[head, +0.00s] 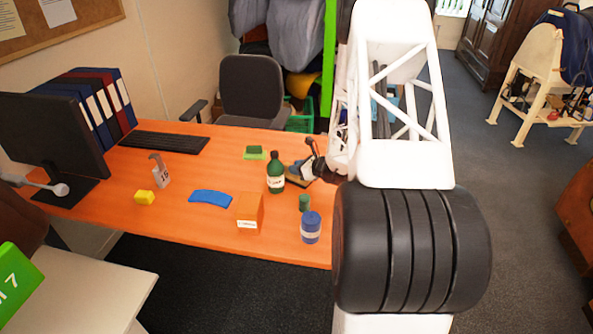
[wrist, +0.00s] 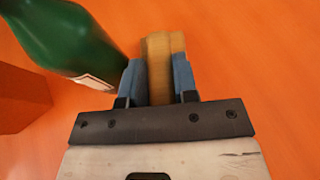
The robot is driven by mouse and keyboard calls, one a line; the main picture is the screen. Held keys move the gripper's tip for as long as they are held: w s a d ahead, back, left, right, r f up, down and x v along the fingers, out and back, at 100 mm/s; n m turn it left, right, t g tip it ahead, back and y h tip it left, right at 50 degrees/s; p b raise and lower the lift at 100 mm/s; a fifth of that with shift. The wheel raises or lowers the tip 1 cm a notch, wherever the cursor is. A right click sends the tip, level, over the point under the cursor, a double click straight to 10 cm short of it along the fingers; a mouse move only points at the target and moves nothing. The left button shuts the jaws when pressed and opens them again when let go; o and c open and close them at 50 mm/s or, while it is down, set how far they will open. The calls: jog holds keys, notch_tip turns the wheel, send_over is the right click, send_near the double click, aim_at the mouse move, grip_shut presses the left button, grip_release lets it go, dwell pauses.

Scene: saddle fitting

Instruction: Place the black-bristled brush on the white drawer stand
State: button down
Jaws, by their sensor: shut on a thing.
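My gripper (wrist: 157,78) is shut on a tan wooden block, the body of the brush (wrist: 160,60), which sits between its two blue fingers in the wrist view. The bristles are not visible there. In the head view my gripper (head: 312,166) is over the right part of the orange table, just right of the green bottle; the brush is small and partly hidden there. I cannot tell whether the brush touches the table. A white-topped stand (head: 95,270) is at the lower left of the head view, apart from the table; its drawers are not visible.
The green bottle (head: 276,172) stands close to my gripper and also shows in the wrist view (wrist: 65,38). A green box (head: 17,280) is beside the stand's top.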

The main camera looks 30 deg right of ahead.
jog(key=shift+r, duration=4.8)
jog(key=w+a+r, duration=0.2)
jog(key=w+a, duration=0.2)
jog(key=w, duration=0.3)
jog(key=w+a+r, duration=0.3)
jog(key=w+a, duration=0.1)
jog(key=w, duration=0.2)
jog(key=shift+m+h, duration=0.5)
jog(key=w+a+f, duration=0.2)
jog(key=a+f, duration=0.2)
jog(key=a, duration=0.2)
jog(key=w+a+f, duration=0.2)
jog(key=a+f, duration=0.2)
jog(key=a, duration=0.3)
jog(key=w+a+f, duration=0.2)
jog(key=a+f, duration=0.2)
jog(key=a, duration=0.2)
jog(key=shift+w+a, duration=0.2)
jog(key=shift+w, duration=0.05)
jog(key=shift+a+f, duration=0.25)
jog(key=shift+f, duration=0.1)
